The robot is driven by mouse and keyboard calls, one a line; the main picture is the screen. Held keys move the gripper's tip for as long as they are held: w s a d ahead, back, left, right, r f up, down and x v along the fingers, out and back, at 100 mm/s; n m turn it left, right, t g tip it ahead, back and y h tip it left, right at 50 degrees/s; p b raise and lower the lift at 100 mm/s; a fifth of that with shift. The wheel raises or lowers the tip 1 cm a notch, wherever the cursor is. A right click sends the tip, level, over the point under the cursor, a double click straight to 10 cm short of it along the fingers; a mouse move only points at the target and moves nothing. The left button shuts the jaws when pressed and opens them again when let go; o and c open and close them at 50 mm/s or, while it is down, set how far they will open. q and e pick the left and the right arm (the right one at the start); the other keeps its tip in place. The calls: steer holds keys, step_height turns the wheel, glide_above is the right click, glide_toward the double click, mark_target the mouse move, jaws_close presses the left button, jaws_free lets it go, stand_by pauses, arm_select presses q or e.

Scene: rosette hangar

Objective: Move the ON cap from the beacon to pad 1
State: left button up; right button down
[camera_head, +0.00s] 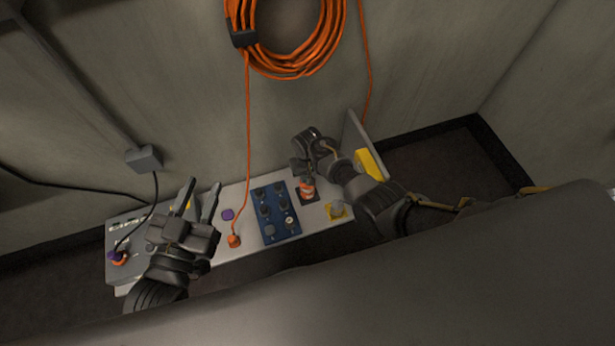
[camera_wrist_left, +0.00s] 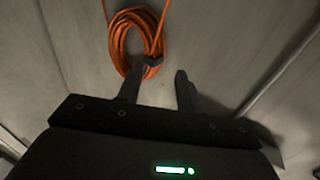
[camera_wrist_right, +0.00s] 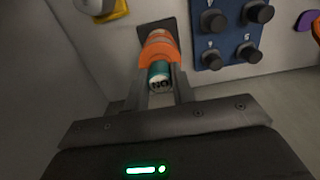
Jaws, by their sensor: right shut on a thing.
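The beacon (camera_head: 307,192) stands on the bench, orange banded; its orange part (camera_wrist_right: 158,47) fills the upper middle of the right wrist view. The teal ON cap (camera_wrist_right: 160,72) sits at its near end, lettering upside down, between the fingers of my right gripper (camera_wrist_right: 162,92), which is shut on it. I see no gap between cap and beacon. In the head view my right gripper (camera_head: 303,172) is over the beacon. My left gripper (camera_head: 200,193) is open and empty above the bench's left part.
A yellow block (camera_head: 370,164) with a grey plate stands right of the beacon; a grey knob on a yellow base (camera_head: 337,210) is near the front. An orange cable (camera_head: 248,130) hangs to an orange plug (camera_head: 234,241).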

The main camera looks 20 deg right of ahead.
steer(key=shift+r+p, duration=0.35)
steer(key=shift+r, duration=0.05)
steer(key=shift+r+p, duration=0.3)
steer(key=shift+p, duration=0.05)
steer(key=shift+r+p, duration=0.3)
steer(key=shift+p, duration=0.05)
steer(key=shift+r+p, duration=1.1)
steer(key=shift+p, duration=0.1)
steer(key=shift+r+p, duration=0.35)
arm_select(q)
steer(key=s+a+f+n+g+y, duration=0.3)
steer(key=s+a+f+g+y, duration=0.5)
steer(key=s+a+f+g, duration=0.3)
steer(key=shift+a+f+n+g+p, duration=0.45)
steer(key=shift+a+f+g, duration=0.5)
steer(key=shift+f, duration=0.85)
arm_select(e)
steer(key=shift+r, duration=0.35)
arm_select(q)
steer(key=shift+a, duration=0.1)
